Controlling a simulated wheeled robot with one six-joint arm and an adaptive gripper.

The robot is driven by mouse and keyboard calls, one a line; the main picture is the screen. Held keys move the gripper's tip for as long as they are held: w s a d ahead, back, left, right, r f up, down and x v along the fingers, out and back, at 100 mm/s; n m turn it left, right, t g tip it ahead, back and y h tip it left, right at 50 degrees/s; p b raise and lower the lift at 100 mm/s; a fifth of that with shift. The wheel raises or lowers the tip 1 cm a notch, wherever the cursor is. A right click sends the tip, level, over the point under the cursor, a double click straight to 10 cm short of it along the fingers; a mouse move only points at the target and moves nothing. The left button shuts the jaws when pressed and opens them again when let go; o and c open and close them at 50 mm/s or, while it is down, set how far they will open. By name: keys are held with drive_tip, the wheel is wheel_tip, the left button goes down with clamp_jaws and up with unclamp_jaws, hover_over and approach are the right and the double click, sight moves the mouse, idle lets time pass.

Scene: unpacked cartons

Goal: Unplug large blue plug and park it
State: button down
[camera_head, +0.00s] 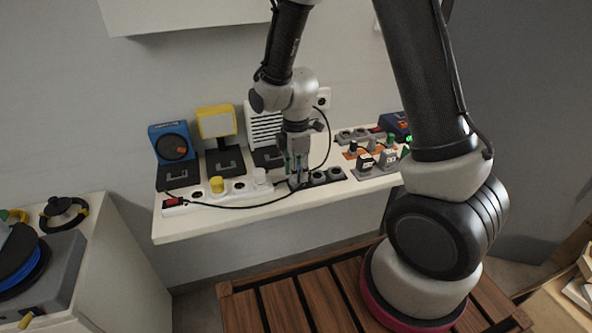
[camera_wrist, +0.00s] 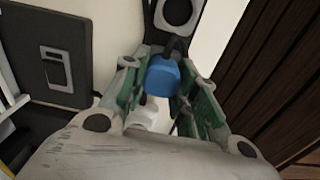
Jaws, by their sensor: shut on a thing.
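My gripper (camera_head: 297,176) points down over the power strips on the white shelf. In the wrist view its green-lined fingers (camera_wrist: 164,72) are closed on the large blue plug (camera_wrist: 165,78), one on each side. In the head view the plug is hidden by the fingers. It sits over the black power strip (camera_head: 328,175); I cannot tell whether its pins are in a socket. An empty round socket (camera_wrist: 178,11) shows just beyond it in the wrist view. A white plug (camera_head: 260,177) stands in the white power strip (camera_head: 205,195) to the left.
A yellow plug (camera_head: 217,185) stands in the white strip. A black cable (camera_head: 240,207) runs along the shelf's front edge. Behind stand a blue device (camera_head: 171,142), a yellow lamp (camera_head: 216,122) and a white heater (camera_head: 263,124). Small plugs (camera_head: 366,160) crowd the right of the shelf (camera_head: 200,226).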

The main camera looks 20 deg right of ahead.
drive_tip(key=shift+f, duration=0.15)
drive_tip(key=c, duration=1)
unclamp_jaws()
drive_tip(key=shift+c, duration=0.2)
wheel_tip(320, 180, up, 12)
drive_tip(key=s+d+r+m+t, duration=0.4)
drive_tip(key=s+d+r+m, duration=1.1)
drive_tip(key=s+m, duration=0.2)
drive_tip(key=shift+s+d+m, duration=0.15)
drive_tip(key=shift+s+m, duration=0.25)
drive_tip(key=shift+s, duration=0.6)
